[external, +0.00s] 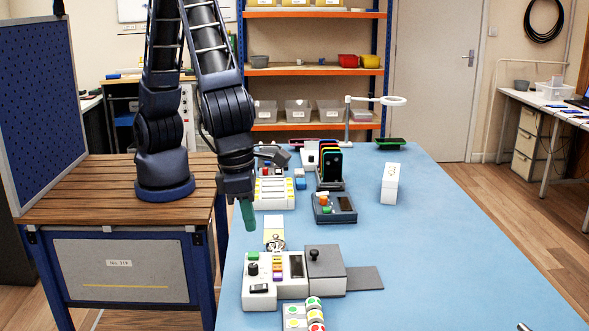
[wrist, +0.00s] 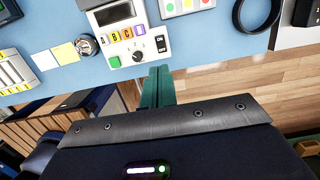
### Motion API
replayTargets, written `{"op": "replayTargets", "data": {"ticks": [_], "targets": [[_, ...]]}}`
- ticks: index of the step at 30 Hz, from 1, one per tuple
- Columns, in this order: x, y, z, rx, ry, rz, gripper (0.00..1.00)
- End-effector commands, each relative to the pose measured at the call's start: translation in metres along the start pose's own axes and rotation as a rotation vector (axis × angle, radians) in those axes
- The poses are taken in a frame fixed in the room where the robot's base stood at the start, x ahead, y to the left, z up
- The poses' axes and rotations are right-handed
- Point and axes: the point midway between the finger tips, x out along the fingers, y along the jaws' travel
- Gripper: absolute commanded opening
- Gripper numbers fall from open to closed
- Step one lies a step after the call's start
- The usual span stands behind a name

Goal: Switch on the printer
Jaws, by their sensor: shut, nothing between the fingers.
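A white device with a screen, coloured letter keys, a dark knob and a black ON/OFF switch, likely the printer (external: 262,299), stands at the front left of the blue table. It also shows at the top of the wrist view (wrist: 121,50). Its switch (external: 260,288) is on the near face; in the wrist view the switch (wrist: 161,46) is at the panel's right end. I cannot tell its setting. My gripper (external: 249,228) has green fingers, shut and empty, pointing down behind the device, apart from it. In the wrist view the fingertips (wrist: 157,70) appear just below the panel's edge.
A grey box with a black knob (external: 325,268) adjoins the device. A button box (external: 295,318) stands in front. A phone rack (external: 330,170) and a grey tray (external: 335,209) stand farther back. The table's right side is largely clear.

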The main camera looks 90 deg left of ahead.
Motion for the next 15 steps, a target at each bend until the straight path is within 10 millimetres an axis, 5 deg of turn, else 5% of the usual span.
{"op": "replayTargets", "data": {"ticks": [15], "targets": [[0.017,0.0,-0.001,0.0,0.002,0.003,0.0]]}}
